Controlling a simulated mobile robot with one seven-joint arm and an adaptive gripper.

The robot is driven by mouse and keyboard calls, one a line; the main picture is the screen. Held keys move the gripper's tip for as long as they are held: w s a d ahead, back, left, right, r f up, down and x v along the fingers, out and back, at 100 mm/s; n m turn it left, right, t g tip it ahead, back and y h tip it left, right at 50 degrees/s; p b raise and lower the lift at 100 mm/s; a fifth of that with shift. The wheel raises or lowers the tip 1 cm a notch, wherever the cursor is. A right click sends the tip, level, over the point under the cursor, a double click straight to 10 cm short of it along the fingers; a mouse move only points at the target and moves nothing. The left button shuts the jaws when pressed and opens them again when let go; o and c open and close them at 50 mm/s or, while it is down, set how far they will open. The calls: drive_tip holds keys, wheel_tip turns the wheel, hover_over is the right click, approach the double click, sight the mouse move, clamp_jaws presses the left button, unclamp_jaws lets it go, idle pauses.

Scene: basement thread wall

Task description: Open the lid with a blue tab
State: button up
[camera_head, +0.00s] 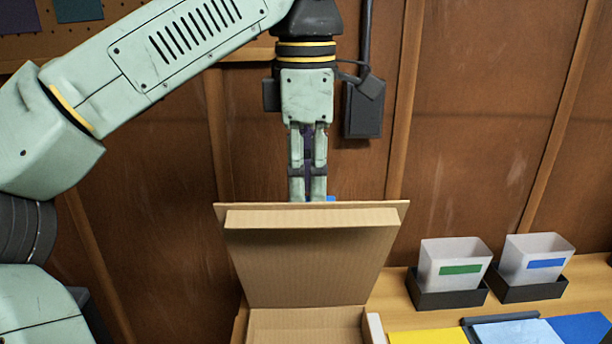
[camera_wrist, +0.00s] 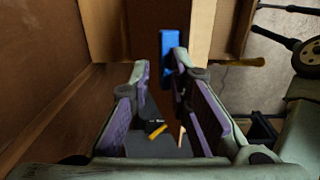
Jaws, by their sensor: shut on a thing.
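The cardboard box lid (camera_head: 310,262) stands raised and tilted in the head view, hinged on the open cardboard box (camera_head: 305,325) below it. Its blue tab (camera_head: 331,199) shows as a small patch at the lid's top edge, just right of my gripper (camera_head: 308,197). My gripper points down behind that edge, which hides its fingertips. In the wrist view the blue tab (camera_wrist: 169,48) lies at the fingertips, close against the right finger. My gripper (camera_wrist: 161,70) is shut on the tab, with the fingers held some way apart; the exact contact is hard to see.
Two clear bins with dark bases, one with a green label (camera_head: 461,269) and one with a blue label (camera_head: 545,264), stand right of the box. Yellow and blue flat items (camera_head: 428,337) lie in front of them. A wooden wall (camera_head: 490,100) is close behind my gripper.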

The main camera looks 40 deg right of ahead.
drive_tip(key=o, duration=0.9)
drive_tip(key=f, duration=0.1)
drive_tip(key=w+d+f, duration=0.1)
drive_tip(key=shift+w+f, duration=0.1)
drive_tip(key=shift+f, duration=0.25)
drive_tip(key=o, duration=0.7)
drive_tip(key=shift+w+d+f, duration=0.15)
drive_tip(key=shift+w+d, duration=0.1)
drive_tip(key=shift+w, duration=0.2)
drive_tip(key=shift+s+a+r, duration=0.15)
drive_tip(key=shift+r, duration=0.1)
drive_tip(key=shift+c, duration=1.1)
drive_tip(key=shift+c, duration=0.4)
drive_tip(key=shift+a, duration=0.1)
